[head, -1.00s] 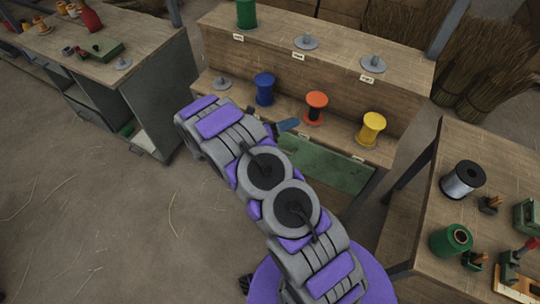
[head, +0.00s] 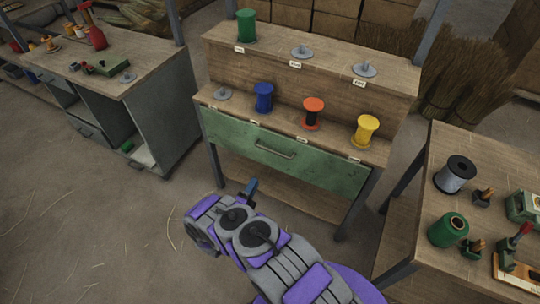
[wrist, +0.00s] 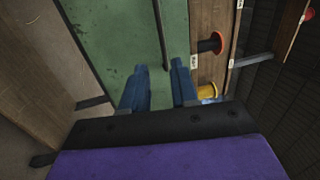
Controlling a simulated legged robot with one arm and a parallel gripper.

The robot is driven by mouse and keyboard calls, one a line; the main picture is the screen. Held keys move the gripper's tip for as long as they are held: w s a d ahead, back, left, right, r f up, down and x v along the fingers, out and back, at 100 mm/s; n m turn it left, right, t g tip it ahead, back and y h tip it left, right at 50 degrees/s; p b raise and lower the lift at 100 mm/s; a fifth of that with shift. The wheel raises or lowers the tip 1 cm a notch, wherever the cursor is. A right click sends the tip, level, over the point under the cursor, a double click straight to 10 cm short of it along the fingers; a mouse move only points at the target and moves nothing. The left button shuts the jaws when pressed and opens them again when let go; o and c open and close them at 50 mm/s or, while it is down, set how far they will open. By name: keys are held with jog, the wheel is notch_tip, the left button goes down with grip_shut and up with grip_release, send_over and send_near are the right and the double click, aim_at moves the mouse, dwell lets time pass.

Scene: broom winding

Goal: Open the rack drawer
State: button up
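The rack drawer has a worn green front (head: 325,170), which looks flush with the wooden rack (head: 300,97). Its thin metal bar handle (head: 275,150) is at the middle of the front. My gripper (head: 251,186) shows as a small blue tip below and left of the handle in the head view. In the wrist view its two blue fingers (wrist: 159,72) are apart and empty, pointing at the green front. The handle (wrist: 160,35) runs ahead of them, its near end lying between the fingertips in the picture. I see no contact; the depth gap is unclear.
Blue (head: 264,97), red (head: 313,112) and yellow (head: 366,131) spools stand on the rack's lower shelf, a green spool (head: 246,25) on top. A workbench (head: 470,150) with spools and tools is at the right. A cabinet (head: 165,110) is at the left. Floor at left front is clear.

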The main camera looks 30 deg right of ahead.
jog(key=x, duration=1.7)
jog(key=shift+d, duration=0.15)
jog(key=shift+c, duration=0.3)
grip_shut()
